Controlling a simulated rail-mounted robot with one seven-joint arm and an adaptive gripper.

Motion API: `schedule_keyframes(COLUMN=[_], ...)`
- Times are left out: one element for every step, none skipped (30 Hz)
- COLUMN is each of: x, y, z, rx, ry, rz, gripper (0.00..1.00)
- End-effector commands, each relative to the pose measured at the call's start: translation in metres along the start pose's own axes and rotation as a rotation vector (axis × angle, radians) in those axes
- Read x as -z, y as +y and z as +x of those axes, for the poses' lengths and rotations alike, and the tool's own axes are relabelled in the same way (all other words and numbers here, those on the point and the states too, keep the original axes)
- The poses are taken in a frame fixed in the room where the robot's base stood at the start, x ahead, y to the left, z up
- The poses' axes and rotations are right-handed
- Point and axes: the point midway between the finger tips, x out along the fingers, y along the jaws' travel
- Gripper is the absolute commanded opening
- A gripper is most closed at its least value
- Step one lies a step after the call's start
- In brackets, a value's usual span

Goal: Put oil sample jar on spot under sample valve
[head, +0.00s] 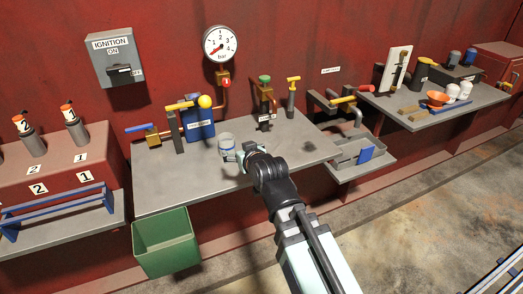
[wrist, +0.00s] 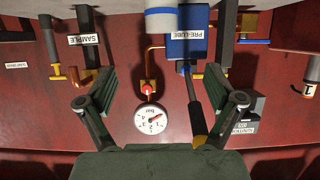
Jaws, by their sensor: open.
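The oil sample jar, a pale cylinder with a blue band (head: 226,143), stands on the left bench near its middle. It also shows at the top of the wrist view (wrist: 173,20), between the open fingers with gaps on both sides. My gripper (head: 236,153) is open beside the jar, low over the bench. In the upside-down wrist view, the SAMPLE label (wrist: 83,40) is at the left. In the head view, a green-knobbed valve on a brass body (head: 265,90) stands above that label. I cannot make out the spot under it.
Left of the jar are a blue PRE-LUBE unit (head: 200,124) with a yellow ball and a blue-handled valve (head: 142,128). A yellow T-handle (head: 292,80) stands at the right. A green bin (head: 165,243) hangs at the front. The bench's right front is clear.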

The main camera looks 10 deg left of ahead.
Motion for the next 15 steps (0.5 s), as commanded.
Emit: schedule_keyframes(x=[-0.004, -0.002, 0.0, 0.001, 0.003, 0.005, 0.006, 0.007, 0.008, 0.008, 0.009, 0.009, 0.009, 0.009, 0.009], y=[-0.008, -0.011, -0.012, -0.013, -0.013, -0.013, -0.013, -0.013, -0.013, -0.013, -0.013, -0.013, -0.013, -0.013, -0.013], z=[-0.007, -0.008, -0.009, -0.009, -0.008, -0.007, -0.006, -0.005, -0.003, -0.002, 0.0, 0.002, 0.003, 0.004, 0.006], rx=[0.01, 0.013, 0.015, 0.015, 0.016, 0.016, 0.016, 0.016, 0.016, 0.016, 0.016, 0.016, 0.016, 0.016, 0.016], ry=[0.024, 0.034, 0.043, 0.047, 0.049, 0.049, 0.048, 0.048, 0.047, 0.046, 0.046, 0.046, 0.045, 0.045, 0.045], rz=[-0.004, -0.005, -0.005, -0.005, -0.005, -0.005, -0.005, -0.005, -0.004, -0.004, -0.004, -0.004, -0.004, -0.004, -0.004], gripper=[0.92, 0.92, 0.92, 0.92, 0.92, 0.92, 0.92, 0.92, 0.92, 0.92, 0.92, 0.92, 0.92, 0.92, 0.92])
